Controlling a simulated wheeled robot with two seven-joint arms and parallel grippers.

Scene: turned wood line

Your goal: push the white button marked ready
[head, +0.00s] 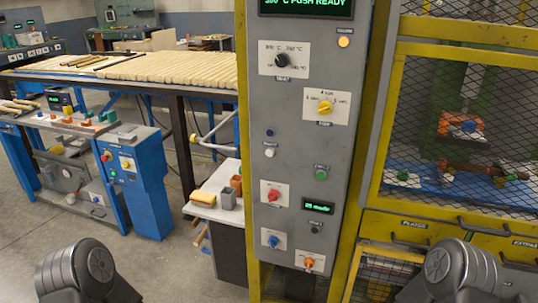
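A grey control panel (294,110) stands upright in the middle of the head view. A small round white button (270,151) sits on its left side, below a small dark blue button or lamp (269,132). Any lettering by the white button is too small to read. A display (306,6) at the panel's top, cut by the frame edge, reads "PUSH READY" in green. Dark parts of my two arms show at the bottom left and bottom right, both well below the white button. Neither gripper is in view, and nothing covers the white button.
The panel also bears a black knob (282,61), a yellow knob (325,107), a green button (321,172) and a red knob (273,196). A yellow mesh guard (455,120) stands to the right. A white side table (205,210) with small blocks stands close on the left.

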